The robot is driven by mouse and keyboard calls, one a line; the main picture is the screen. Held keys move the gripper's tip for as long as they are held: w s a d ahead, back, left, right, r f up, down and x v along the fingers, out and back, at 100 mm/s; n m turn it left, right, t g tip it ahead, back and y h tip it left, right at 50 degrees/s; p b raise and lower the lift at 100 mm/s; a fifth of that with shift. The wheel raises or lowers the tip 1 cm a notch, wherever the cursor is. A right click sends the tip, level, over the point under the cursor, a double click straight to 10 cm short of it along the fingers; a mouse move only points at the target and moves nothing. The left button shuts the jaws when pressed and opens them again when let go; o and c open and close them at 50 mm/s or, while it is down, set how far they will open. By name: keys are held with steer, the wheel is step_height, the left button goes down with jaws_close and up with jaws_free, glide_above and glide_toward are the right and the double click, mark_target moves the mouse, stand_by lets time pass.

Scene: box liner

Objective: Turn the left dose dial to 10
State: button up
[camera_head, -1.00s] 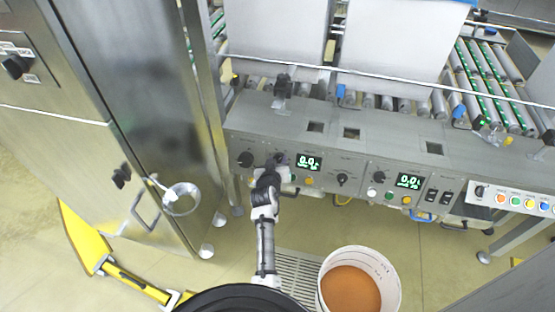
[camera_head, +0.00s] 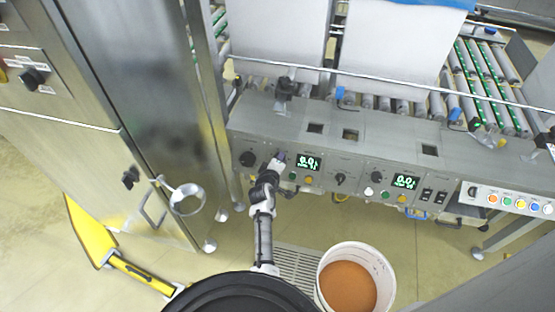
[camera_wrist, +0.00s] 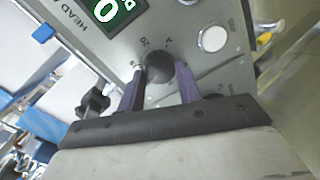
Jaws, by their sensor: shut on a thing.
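The left dose dial is a black round knob (camera_wrist: 160,67) on the grey panel in the wrist view, with a scale around it on which 20 can be read. My gripper (camera_wrist: 160,82) has its two purple fingers on either side of this knob and is shut on it. In the head view my gripper (camera_head: 279,162) is at the panel, just left of the left green display (camera_head: 309,162), and hides the dial. The display seems to read 0.0; its digits are only partly in the wrist view (camera_wrist: 112,10).
A white button (camera_wrist: 213,39) sits close beside the dial. A star-shaped clamp knob (camera_wrist: 93,102) stands near one finger. A white bucket (camera_head: 355,278) is on the floor below.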

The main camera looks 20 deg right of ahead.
steer(key=shift+a+n+p, duration=0.1)
steer(key=shift+n+p, duration=0.3)
steer(key=shift+n, duration=0.6)
steer(key=o, duration=1)
steer(key=b+v, duration=0.1)
steer(key=v, duration=1.2)
steer(key=shift+s+a, duration=0.3)
